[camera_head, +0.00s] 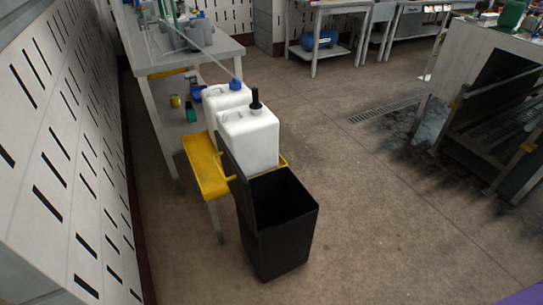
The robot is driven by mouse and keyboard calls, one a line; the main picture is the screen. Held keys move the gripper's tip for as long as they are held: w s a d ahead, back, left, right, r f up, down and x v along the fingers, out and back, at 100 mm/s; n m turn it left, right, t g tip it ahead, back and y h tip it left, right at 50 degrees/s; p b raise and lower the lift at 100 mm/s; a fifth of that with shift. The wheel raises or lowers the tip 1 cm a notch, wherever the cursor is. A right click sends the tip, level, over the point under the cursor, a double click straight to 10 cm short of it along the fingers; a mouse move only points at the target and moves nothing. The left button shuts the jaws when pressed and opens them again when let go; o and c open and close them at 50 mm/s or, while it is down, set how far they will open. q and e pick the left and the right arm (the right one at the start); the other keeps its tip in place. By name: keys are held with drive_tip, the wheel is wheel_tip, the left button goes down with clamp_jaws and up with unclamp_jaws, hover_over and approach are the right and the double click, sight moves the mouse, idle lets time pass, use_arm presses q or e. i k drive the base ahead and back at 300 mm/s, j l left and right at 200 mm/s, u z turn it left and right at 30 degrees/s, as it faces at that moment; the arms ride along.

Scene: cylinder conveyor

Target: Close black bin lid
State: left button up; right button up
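A black bin (278,240) stands upright on the floor just below the middle of the view. Its top is open and its inside is dark. The black lid (235,172) is raised on the bin's left and back side, tilted up beside the yellow stand and the front white jug. Neither of my grippers shows in this view.
Two white jugs, the front one (249,138) with a black cap, stand on a low yellow stand (205,167) behind the bin. A workbench (168,63) is behind them. A slotted wall (70,170) runs along the left. The floor (400,220) right of the bin is clear.

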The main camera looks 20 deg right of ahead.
sight(238, 183)
drive_tip(key=i+j+z, duration=0.25)
drive_tip(key=i+z, duration=0.2)
drive_tip(key=i+j+z, duration=0.3)
drive_tip(key=i+j, duration=0.25)
drive_tip(key=k+l+u, duration=0.2)
drive_tip(key=k+l, duration=0.2)
drive_tip(key=k, duration=0.25)
